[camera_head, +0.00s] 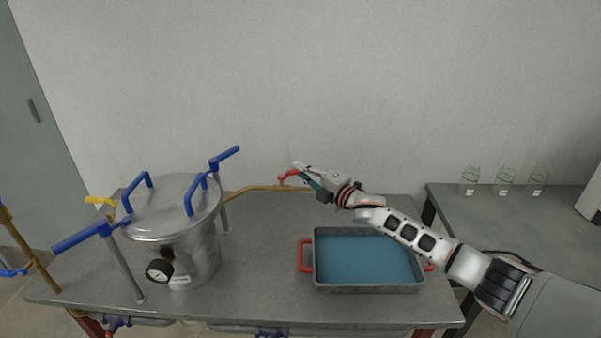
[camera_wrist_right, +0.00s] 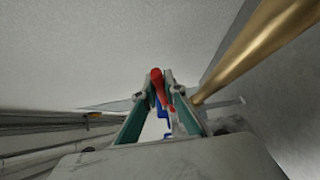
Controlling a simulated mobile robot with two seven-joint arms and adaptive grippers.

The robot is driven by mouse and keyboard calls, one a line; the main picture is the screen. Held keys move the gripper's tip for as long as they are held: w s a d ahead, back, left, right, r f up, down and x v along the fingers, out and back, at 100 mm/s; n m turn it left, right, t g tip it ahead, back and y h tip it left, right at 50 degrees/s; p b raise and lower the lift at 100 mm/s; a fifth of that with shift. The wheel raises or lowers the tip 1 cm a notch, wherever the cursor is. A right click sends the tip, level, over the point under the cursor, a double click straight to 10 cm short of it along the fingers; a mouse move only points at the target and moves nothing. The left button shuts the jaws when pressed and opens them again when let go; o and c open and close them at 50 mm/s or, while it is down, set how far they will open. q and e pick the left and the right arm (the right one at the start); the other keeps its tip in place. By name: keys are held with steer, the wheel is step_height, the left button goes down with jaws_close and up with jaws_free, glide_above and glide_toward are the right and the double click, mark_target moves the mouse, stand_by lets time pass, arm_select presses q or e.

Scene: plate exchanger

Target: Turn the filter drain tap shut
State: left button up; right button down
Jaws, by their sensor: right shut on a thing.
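The filter drain tap has a red handle (camera_head: 289,175) on the brass pipe (camera_head: 255,190) that runs right from the metal filter vessel (camera_head: 185,240). My right gripper (camera_head: 302,174) is at the red handle, its fingers closed around it. In the right wrist view the red handle (camera_wrist_right: 157,88) sits between the two green-padded fingers of the gripper (camera_wrist_right: 160,85), and the brass pipe (camera_wrist_right: 260,45) passes at the upper right. The fingers partly hide the tap body. My left gripper is not in view.
A grey tray with red handles and a blue inside (camera_head: 318,285) stands on the table below my right arm. Blue handles (camera_head: 80,237) stick out around the vessel. Several glass jars (camera_head: 505,180) stand on the right-hand table. The wall is close behind the tap.

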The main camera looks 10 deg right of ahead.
steer(key=shift+s+a, duration=0.1)
steer(key=shift+a, duration=0.2)
steer(key=c, duration=2.1)
jaws_free()
steer(key=shift+d, duration=0.25)
steer(key=shift+d, duration=0.1)
steer(key=v, duration=1.2)
steer(key=shift+r, duration=0.1)
